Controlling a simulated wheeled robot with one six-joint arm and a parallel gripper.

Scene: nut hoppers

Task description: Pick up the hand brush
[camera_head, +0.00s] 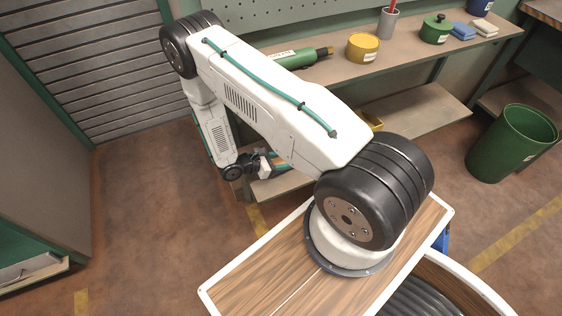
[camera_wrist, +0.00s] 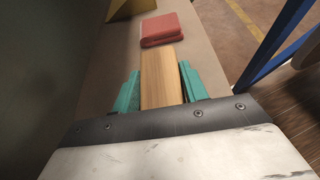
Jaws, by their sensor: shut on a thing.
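The hand brush (camera_wrist: 160,78) shows in the wrist view as a long light-wood piece between the two teal fingers. My gripper (camera_wrist: 158,88) is shut on it, one finger on each side. Its bristles are not visible from here. In the head view my gripper (camera_head: 278,161) is low at the workbench's lower shelf, left of the middle, and partly hidden by my arm. The brush cannot be made out in that view. Whether it touches the shelf is unclear.
A red folded item (camera_wrist: 163,29) lies on the shelf surface (camera_wrist: 108,62) just beyond the brush, with a yellow object (camera_wrist: 128,8) farther off. The workbench top (camera_head: 403,62) overhangs the lower shelf (camera_head: 420,112). A green bin (camera_head: 510,145) stands right. Floor at left is clear.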

